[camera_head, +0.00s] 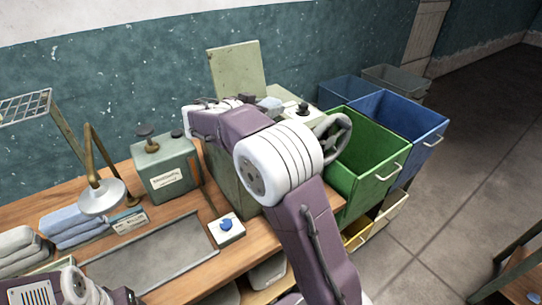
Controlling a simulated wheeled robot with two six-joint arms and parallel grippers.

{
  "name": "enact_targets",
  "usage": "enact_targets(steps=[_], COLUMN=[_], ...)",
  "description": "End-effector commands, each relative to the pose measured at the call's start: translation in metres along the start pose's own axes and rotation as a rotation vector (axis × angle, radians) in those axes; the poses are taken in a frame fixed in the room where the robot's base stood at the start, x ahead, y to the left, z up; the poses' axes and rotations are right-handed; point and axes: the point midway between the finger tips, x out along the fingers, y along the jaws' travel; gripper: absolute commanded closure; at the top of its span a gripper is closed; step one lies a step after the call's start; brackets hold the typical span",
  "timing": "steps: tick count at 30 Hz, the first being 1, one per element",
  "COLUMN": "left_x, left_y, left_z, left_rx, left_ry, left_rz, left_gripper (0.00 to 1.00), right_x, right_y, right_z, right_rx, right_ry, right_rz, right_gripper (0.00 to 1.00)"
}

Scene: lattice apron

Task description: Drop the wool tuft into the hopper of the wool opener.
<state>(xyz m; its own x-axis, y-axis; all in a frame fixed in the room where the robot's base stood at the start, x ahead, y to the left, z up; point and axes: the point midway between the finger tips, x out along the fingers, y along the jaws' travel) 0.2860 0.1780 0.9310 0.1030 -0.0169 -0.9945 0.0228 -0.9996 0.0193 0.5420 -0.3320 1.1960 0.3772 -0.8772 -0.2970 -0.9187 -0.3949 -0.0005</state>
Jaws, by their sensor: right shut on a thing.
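The wool opener (233,182) is a grey-green machine on the wooden bench, with a handwheel (336,136) on its right side and a pale raised panel (237,72) at its back. My right arm crosses in front of it and hides most of its top, including the hopper opening. My right gripper (258,104) is above the machine, partly hidden by my own arm, and shut on a small grey-blue tuft, the wool tuft (269,104). Only part of the tuft shows. Of my left arm only a piece shows at the lower left; its gripper is out of view.
Green (368,172) and blue (408,128) bins stand right of the machine. A labelled grey-green box (165,168), a lamp (102,196), folded cloths (70,225), a blue-button box (226,228) and a grey tray (150,262) occupy the bench. The floor at right is mostly clear.

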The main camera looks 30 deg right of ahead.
Motion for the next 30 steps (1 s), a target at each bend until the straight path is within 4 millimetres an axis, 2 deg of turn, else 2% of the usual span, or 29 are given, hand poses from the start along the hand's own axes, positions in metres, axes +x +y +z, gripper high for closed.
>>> enact_targets(steps=[6,7,9,10,20,23,30], left_x=[0.000,0.000,0.000,0.000,0.002,0.007,0.018], left_y=[0.000,0.000,0.000,0.000,0.000,0.000,0.000], left_z=[0.000,0.000,0.000,0.000,0.000,0.001,0.002], left_rx=[0.000,0.000,0.000,0.000,0.000,0.000,0.000], left_ry=[0.000,0.000,0.000,0.000,0.000,0.000,0.000], left_rz=[0.000,0.000,0.000,0.000,0.000,0.000,0.000], left_gripper=[0.29,0.29,0.29,0.29,0.29,0.29,0.29], right_x=[0.000,0.000,0.000,0.000,-0.003,-0.018,-0.071], right_y=[0.000,0.000,0.000,0.000,0.000,-0.001,-0.001], right_z=[0.001,0.000,0.000,0.000,0.001,0.003,0.003], right_rx=[0.000,0.000,0.000,0.000,0.001,0.002,0.001], right_ry=[0.000,0.000,0.000,0.000,0.001,0.002,0.000], right_rz=[0.000,0.000,0.000,0.000,-0.001,-0.004,-0.004], right_gripper=[0.88,0.47,0.28,0.25,0.25,0.25,0.25])
